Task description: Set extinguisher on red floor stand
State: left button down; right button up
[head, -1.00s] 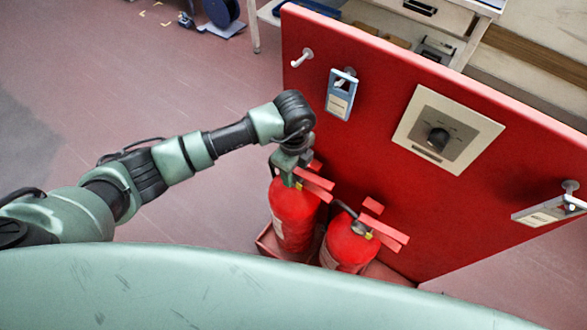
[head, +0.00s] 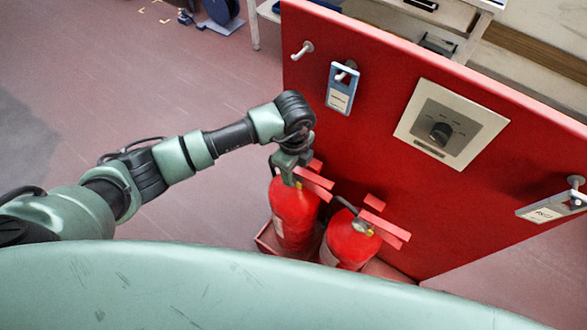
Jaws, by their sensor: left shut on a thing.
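A red fire extinguisher (head: 293,215) stands upright at the left part of the low red floor stand (head: 264,243), by the foot of the red panel. My left gripper (head: 292,174) is shut on this extinguisher at its top, near the red handle; the fingertips are partly hidden by my own wrist. A second red extinguisher (head: 347,243) stands just to its right on the stand. Whether the held one's base touches the stand is hard to tell. My right gripper does not show.
The red panel (head: 380,170) rises behind the stand. It carries a dial box (head: 450,125), a blue tag (head: 341,88) on a hook, an empty hook (head: 302,50) and another tag (head: 552,207). Open floor (head: 190,90) lies to the left.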

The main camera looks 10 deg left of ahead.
pick_arm(q)
jog(key=shift+w+d+f+b, duration=0.1)
jog(key=shift+w+f+b, duration=0.05)
jog(key=shift+f+b, duration=0.35)
dwell(1.1)
jog(key=c, duration=0.7)
grip_release()
jog(key=shift+s+f, duration=0.2)
jog(key=shift+s, duration=0.05)
notch_tip(320, 180, up, 8)
jog(key=shift+w+r+b, duration=0.1)
jog(key=shift+b, duration=0.2)
